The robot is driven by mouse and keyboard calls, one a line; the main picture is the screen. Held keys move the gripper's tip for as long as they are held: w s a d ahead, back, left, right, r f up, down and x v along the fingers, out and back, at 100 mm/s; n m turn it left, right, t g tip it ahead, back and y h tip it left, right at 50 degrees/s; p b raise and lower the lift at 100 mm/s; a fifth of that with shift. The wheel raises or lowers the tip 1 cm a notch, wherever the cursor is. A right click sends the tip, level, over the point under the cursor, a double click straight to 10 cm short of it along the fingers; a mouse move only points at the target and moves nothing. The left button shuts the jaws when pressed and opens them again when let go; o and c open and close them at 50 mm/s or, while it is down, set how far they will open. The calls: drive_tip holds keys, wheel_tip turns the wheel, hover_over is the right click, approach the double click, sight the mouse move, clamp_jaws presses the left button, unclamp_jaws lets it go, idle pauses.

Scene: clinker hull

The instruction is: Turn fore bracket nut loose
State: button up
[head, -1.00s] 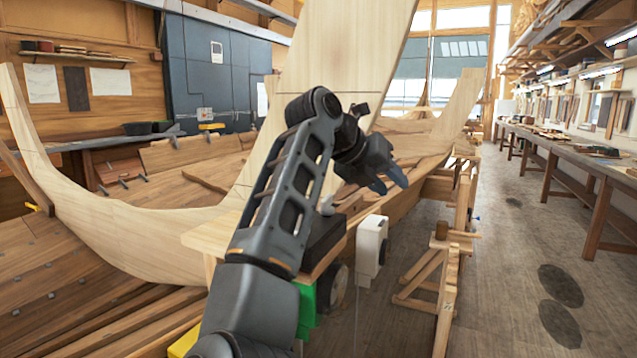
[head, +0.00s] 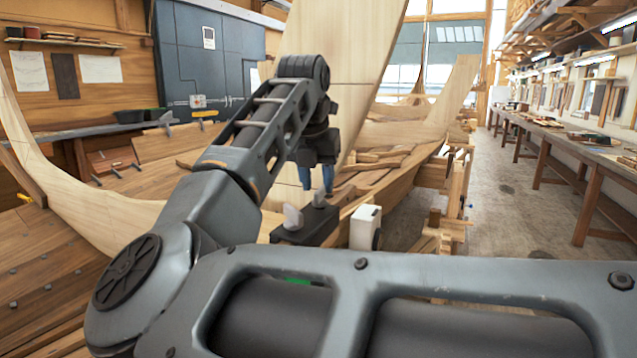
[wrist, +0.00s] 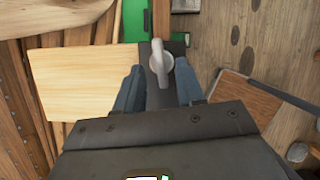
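A grey winged nut (head: 318,196) stands on a black bracket block (head: 312,226). A second grey winged nut (head: 292,218) stands nearer the camera; I cannot tell by looks which is the fore one. My gripper (head: 317,181) points down just above the farther nut in the head view, its bluish fingers apart. In the wrist view my gripper (wrist: 158,88) is open and empty. A grey winged nut (wrist: 161,60) shows between and slightly beyond the fingertips, over the dark block (wrist: 178,48). Contact with it does not show.
A pale wooden board (wrist: 80,82) lies left of the fingers in the wrist view, with a green part (wrist: 134,22) above it. A white box (head: 364,227) stands right of the bracket. A tall pale plank (head: 355,70) rises behind my gripper.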

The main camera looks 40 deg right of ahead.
drive_tip(key=shift+x, duration=0.9)
drive_tip(key=shift+c, duration=0.3)
clamp_jaws()
